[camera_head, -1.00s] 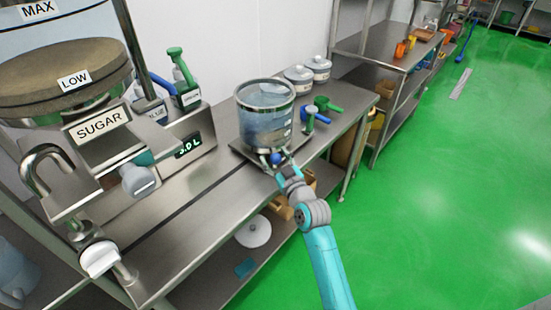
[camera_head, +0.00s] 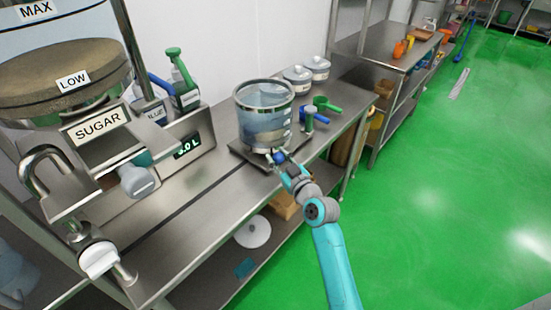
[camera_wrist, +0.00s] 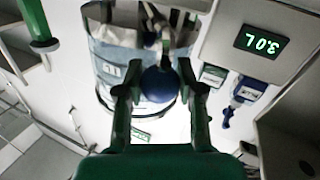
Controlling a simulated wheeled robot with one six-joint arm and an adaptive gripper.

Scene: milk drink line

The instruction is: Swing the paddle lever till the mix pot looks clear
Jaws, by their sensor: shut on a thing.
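The mix pot (camera_head: 262,128) is a clear vessel with metal rims, standing upright on a dark base on the steel bench. Its contents look bluish, with a pale, tan cloudy patch showing through the wall. In the wrist view the pot (camera_wrist: 108,68) shows whitish cloudy matter in it. The paddle lever ends in a round blue knob (camera_wrist: 160,86), at the front of the pot's base. My gripper (camera_head: 280,159) is shut on this knob, with one green finger on each side of it in the wrist view (camera_wrist: 160,72). The knob is partly hidden in the head view.
Blue and green scoops (camera_head: 318,112) lie right of the pot, and lidded white pots (camera_head: 305,74) stand behind. The sugar hopper (camera_head: 65,80) fills the left. Green floor (camera_head: 440,200) is open at right.

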